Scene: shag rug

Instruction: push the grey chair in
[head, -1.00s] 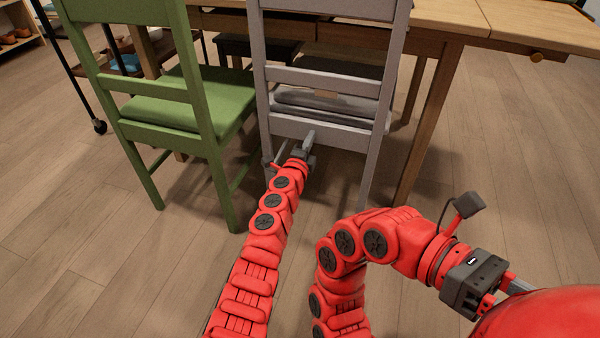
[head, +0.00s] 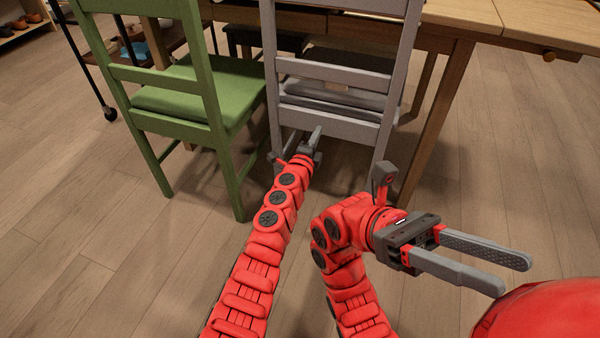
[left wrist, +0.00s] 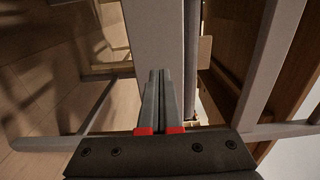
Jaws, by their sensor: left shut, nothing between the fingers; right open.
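The grey chair (head: 330,68) stands with its back toward me at the wooden table (head: 465,22), its seat partly under the tabletop. My left gripper (head: 314,138) is shut and empty, at the lower part of the chair's back. In the left wrist view its closed fingers (left wrist: 165,95) point at a broad grey board of the chair (left wrist: 155,35); I cannot tell whether they touch it. My right gripper (head: 515,275) is open and empty, over bare floor to the right of the chair, its fingers pointing right.
A green chair (head: 195,95) stands close on the left of the grey chair. A table leg (head: 435,125) is just right of the grey chair. A dark stool (head: 250,38) shows under the table. The wooden floor on the right (head: 530,170) is clear.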

